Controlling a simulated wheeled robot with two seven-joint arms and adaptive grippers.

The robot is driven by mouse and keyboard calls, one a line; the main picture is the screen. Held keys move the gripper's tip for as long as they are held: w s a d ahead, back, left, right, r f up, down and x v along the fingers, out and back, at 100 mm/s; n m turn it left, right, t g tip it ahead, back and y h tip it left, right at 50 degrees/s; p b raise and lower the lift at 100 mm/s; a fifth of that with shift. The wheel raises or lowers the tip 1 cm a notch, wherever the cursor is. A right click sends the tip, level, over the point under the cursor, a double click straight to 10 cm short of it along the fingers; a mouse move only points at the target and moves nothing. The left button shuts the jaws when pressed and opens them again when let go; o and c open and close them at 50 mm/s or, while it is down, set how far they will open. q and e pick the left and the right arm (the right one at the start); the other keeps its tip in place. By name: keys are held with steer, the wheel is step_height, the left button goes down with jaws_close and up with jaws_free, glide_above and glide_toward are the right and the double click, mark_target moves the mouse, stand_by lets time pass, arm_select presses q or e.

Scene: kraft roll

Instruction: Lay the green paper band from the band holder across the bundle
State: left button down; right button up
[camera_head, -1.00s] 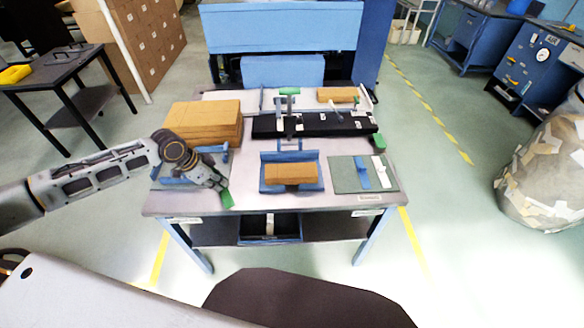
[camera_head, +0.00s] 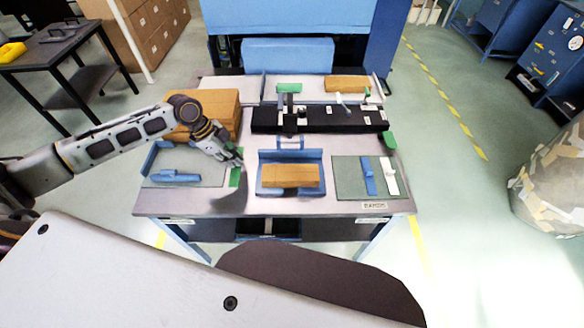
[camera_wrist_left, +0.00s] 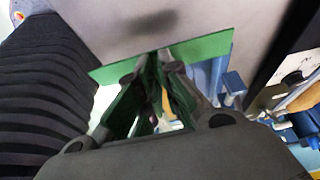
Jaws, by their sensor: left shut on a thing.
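A brown bundle (camera_head: 291,176) lies in a blue cradle (camera_head: 262,190) at the front middle of the table. My left gripper (camera_head: 236,160) is left of the cradle, shut on a green paper band (camera_head: 235,177). The band hangs below the fingertips, apart from the bundle. In the left wrist view the band (camera_wrist_left: 205,48) shows as a green strip reaching out to both sides of the fingers. Other green pieces show at the black bar's right end (camera_head: 389,140) and on the upright above it (camera_head: 289,87); I cannot tell which part is the band holder. My right gripper is out of view.
A large brown stack (camera_head: 210,108) stands behind my left gripper. A mat with blue parts (camera_head: 172,176) lies at the left; another mat (camera_head: 346,178) with a blue and a white strip lies at the right. A long black bar (camera_head: 330,120) crosses behind the cradle.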

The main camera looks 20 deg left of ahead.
arm_select(q)
steer(key=shift+w+d, duration=0.15)
steer(key=shift+d, duration=0.5)
steer(key=w+d, duration=0.1)
steer(key=d, duration=0.4)
steer(key=w+d+p, duration=0.1)
steer(key=w+d, duration=0.1)
steer(key=d, duration=0.3)
steer(key=w+d+p, duration=0.1)
steer(key=d, duration=0.5)
steer(key=shift+w, duration=0.3)
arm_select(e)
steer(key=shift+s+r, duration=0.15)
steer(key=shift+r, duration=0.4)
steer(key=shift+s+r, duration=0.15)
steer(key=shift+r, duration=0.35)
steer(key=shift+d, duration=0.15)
arm_select(q)
steer(key=shift+f, duration=0.15)
steer(key=shift+f+p, duration=0.3)
steer(key=shift+f, duration=1.25)
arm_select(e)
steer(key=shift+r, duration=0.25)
arm_select(q)
steer(key=shift+f, duration=0.1)
